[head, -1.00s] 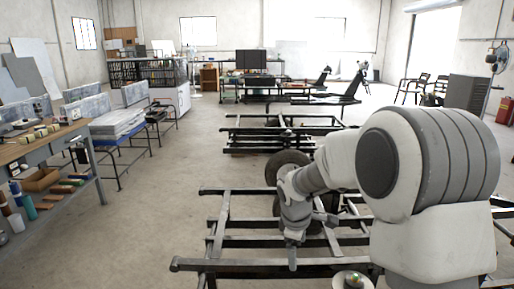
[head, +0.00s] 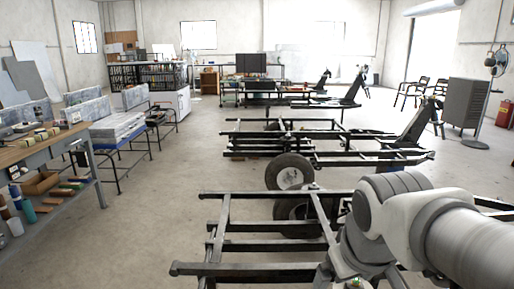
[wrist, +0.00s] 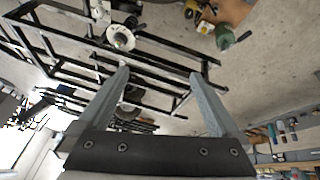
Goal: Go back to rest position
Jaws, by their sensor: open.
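My gripper (wrist: 160,75) is open in the wrist view, with its two grey fingers wide apart and nothing between them. The fingers show against a dark metal chassis frame (wrist: 165,68) and bare floor. In the head view my arm fills the lower right, folded in close, and hides part of the near chassis frame (head: 265,246). I cannot make out the fingers in the head view. A round pale part (wrist: 120,38) shows among dark parts beyond the left finger in the wrist view.
A wheel with a pale hub (head: 290,172) stands behind the near frame. More chassis frames (head: 315,135) lie beyond it. A workbench (head: 45,150) with tools stands at the left. A grey cabinet (head: 466,102) stands at the right. The floor (head: 150,215) between bench and frames is clear.

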